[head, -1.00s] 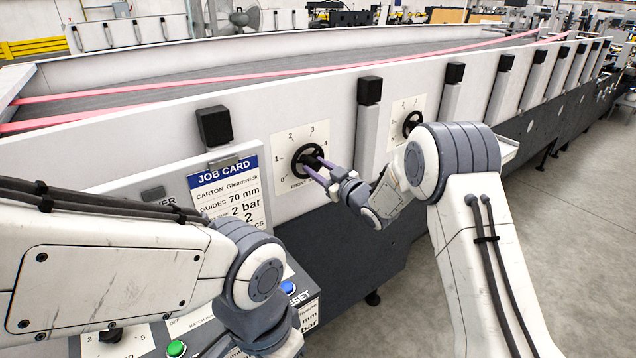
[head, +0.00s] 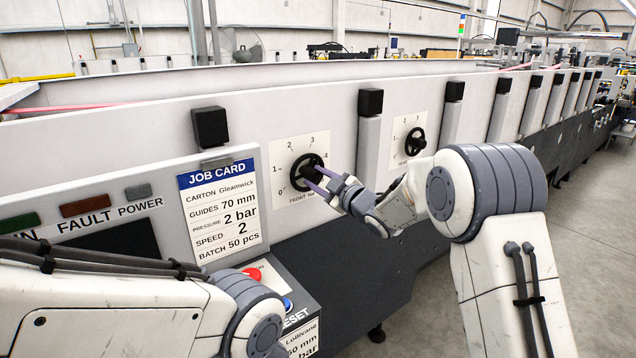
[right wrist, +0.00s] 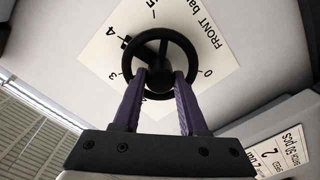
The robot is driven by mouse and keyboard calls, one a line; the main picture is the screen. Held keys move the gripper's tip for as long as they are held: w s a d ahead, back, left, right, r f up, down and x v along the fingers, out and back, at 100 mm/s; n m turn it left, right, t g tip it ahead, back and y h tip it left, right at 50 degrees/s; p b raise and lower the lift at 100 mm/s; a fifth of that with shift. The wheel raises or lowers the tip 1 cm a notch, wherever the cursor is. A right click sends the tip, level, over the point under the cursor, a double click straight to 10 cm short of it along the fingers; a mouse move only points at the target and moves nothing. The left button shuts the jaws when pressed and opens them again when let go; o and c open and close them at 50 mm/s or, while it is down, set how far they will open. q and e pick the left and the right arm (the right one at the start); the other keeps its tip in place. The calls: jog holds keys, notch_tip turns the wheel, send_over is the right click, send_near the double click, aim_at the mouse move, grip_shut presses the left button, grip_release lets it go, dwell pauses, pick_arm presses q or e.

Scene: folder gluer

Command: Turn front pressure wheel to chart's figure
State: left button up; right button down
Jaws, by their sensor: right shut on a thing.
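The front pressure wheel (head: 307,168) is a black handwheel on a white dial plate (head: 283,150) marked 0 upward, labelled FRONT. The right wrist view shows the wheel (right wrist: 161,38) face on, with a dark nub at its rim near the 4. My right gripper (head: 315,178) has its purple fingers (right wrist: 160,82) shut on the wheel. The fingers hide part of the dial, including the 1 and 2 in the wrist view. The job card (head: 222,207) reads pressure 2 bar. My left arm crosses the lower left; its gripper is out of the head view.
A second black wheel (head: 415,142) with its own dial is further right. Black-capped posts (head: 369,125) stand along the machine's side. A control panel with FAULT and POWER lamps is at left, with a red button (head: 253,274) below the card. Open floor lies at right.

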jog(key=shift+r, duration=0.1)
jog(key=shift+c, duration=2.2)
grip_release()
jog(key=b+v, duration=0.2)
jog(key=v, duration=0.8)
jog(key=shift+s+d+b, duration=0.15)
jog(key=shift+d+b, duration=0.05)
jog(key=shift+b, duration=0.15)
